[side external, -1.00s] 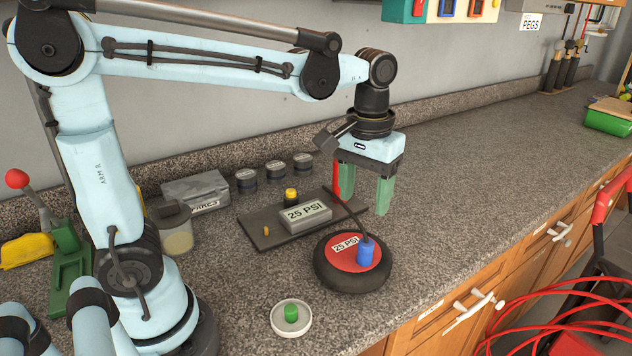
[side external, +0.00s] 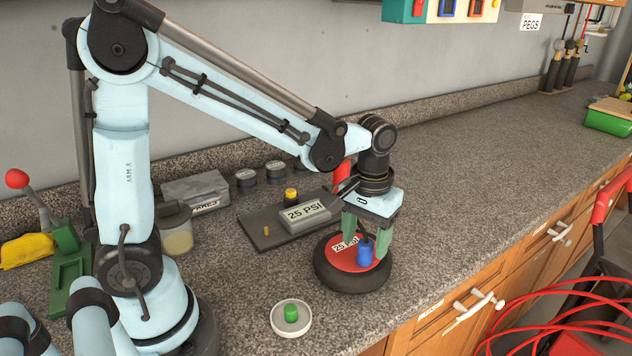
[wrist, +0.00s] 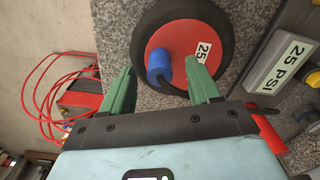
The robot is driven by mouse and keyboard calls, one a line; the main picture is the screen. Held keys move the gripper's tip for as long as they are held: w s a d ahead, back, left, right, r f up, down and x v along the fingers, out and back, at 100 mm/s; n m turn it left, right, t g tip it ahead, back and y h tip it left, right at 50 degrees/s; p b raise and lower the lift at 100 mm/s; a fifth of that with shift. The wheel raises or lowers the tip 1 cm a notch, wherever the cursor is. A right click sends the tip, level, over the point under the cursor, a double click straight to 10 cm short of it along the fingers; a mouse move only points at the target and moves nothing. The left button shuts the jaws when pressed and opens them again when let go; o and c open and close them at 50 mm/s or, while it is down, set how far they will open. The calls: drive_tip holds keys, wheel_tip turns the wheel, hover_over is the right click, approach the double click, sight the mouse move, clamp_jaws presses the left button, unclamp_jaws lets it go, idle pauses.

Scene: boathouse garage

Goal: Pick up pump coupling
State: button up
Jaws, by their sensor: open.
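The pump coupling appears to be the blue cylinder (side external: 365,251) on the red hub of a black-tyred wheel (side external: 345,278) marked 25 PSI. A dark hose runs from it. My gripper (side external: 367,240) is open, with its green fingers pointing down over the wheel. In the wrist view, the blue coupling (wrist: 158,66) lies between the two fingertips, with a gap on both sides. Nothing is held. I cannot tell how far the fingertips are above the hub.
A grey pump box (side external: 305,214) labelled 25 PSI sits on a dark plate behind the wheel. A white dish (side external: 279,327) with a green piece stands in front.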

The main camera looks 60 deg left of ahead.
drive_tip(key=shift+f, duration=1.3)
clamp_jaws()
drive_tip(key=shift+r, duration=0.2)
